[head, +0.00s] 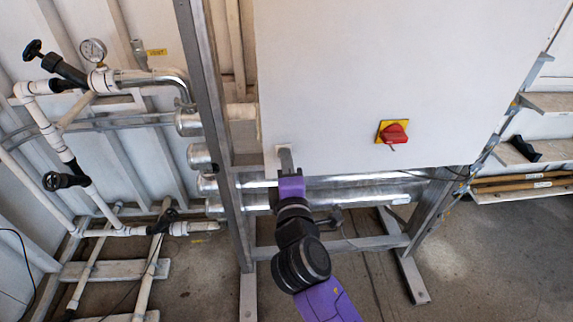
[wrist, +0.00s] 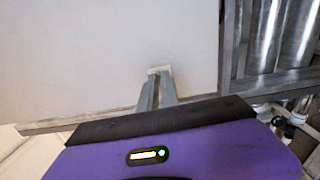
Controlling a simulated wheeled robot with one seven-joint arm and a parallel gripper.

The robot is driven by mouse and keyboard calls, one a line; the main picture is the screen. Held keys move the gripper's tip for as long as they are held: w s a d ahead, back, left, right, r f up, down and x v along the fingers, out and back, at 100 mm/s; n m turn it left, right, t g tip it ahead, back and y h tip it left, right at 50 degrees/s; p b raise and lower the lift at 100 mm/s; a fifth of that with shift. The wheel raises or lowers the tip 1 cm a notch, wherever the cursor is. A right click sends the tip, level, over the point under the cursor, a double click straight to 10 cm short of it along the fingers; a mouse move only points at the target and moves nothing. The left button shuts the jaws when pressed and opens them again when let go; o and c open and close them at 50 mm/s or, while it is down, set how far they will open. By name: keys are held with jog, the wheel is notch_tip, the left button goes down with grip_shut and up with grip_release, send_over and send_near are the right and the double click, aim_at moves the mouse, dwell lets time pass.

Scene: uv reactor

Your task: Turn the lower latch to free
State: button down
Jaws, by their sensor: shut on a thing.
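The lower latch (head: 282,147) is a small pale piece near the lower left corner of the white cabinet door. In the wrist view the latch (wrist: 159,69) shows just past my fingertips, small and mostly covered by them. My gripper (head: 286,158) reaches up to it from below. In the wrist view the two grey fingers of my gripper (wrist: 158,79) come together at the latch and are shut on it. The exact angle of the latch is hidden by the fingers.
A red rotary switch on a yellow plate (head: 393,132) sits to the right on the cabinet front (head: 340,70). A steel frame post (head: 212,130) stands left of the latch. Metal tubes (head: 350,195) run below the cabinet. White pipes with black valves (head: 65,181) fill the left side.

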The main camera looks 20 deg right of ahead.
jog(key=shift+m, duration=0.3)
dwell(0.4)
jog(key=c, duration=1.6)
grip_release()
jog(key=b+v, duration=0.1)
jog(key=v, duration=0.6)
jog(key=shift+s+a, duration=0.1)
jog(key=shift+s, duration=0.25)
